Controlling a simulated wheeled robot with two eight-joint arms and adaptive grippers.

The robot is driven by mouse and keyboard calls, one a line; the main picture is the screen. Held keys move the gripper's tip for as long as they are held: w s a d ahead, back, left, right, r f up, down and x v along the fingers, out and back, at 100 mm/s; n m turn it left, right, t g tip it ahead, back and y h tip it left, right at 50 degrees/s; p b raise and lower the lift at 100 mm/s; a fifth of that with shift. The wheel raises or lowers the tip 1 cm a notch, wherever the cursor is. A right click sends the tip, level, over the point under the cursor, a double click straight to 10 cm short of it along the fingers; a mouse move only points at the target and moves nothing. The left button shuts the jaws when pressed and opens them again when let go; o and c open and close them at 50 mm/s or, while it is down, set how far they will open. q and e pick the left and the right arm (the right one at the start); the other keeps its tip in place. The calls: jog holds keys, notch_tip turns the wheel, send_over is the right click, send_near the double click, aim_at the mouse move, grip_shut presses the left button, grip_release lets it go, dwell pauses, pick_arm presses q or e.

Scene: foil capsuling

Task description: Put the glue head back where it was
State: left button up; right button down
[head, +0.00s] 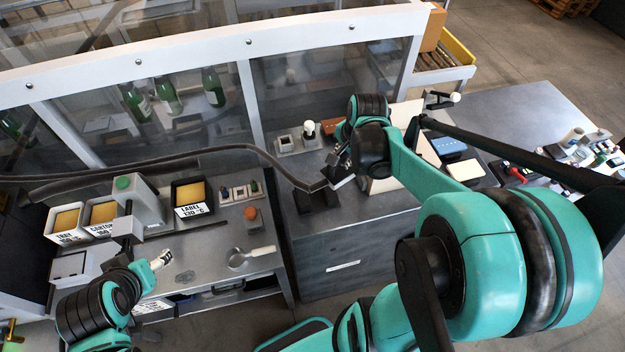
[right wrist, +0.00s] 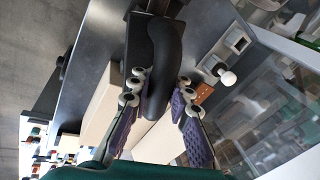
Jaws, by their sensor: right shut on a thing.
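The glue head is the black, curved piece at the end of the thick dark hose (head: 235,149). In the right wrist view the black glue head (right wrist: 164,70) runs between the two purple-padded fingers. My right gripper (head: 342,172) is shut on it, low over the left end of the grey cabinet. A dark block-like stand (head: 317,200) is right below and beside the head; whether the head touches it is hidden. My left gripper (head: 160,262) is over the left bench, apart from the glue head; its fingers are too small to judge.
Glue trays, one a black LABEL tray (head: 192,198), stand on the left bench near an orange button (head: 251,214) and a ladle (head: 250,256). A white-knobbed fixture (head: 309,130) and cardboard box (head: 385,180) flank my right gripper. Glass panels stand behind.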

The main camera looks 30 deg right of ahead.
jog(key=w+a+f, duration=0.3)
jog(key=a+f, duration=0.3)
jog(key=f, duration=0.2)
jog(key=shift+w, duration=0.4)
jog(key=shift+s, duration=0.1)
jog(key=shift+f+b, duration=0.65)
jog(key=shift+b, duration=0.05)
jog(key=c, duration=1.4)
grip_release()
jog(key=shift+a, duration=0.1)
jog(key=shift+r, duration=0.1)
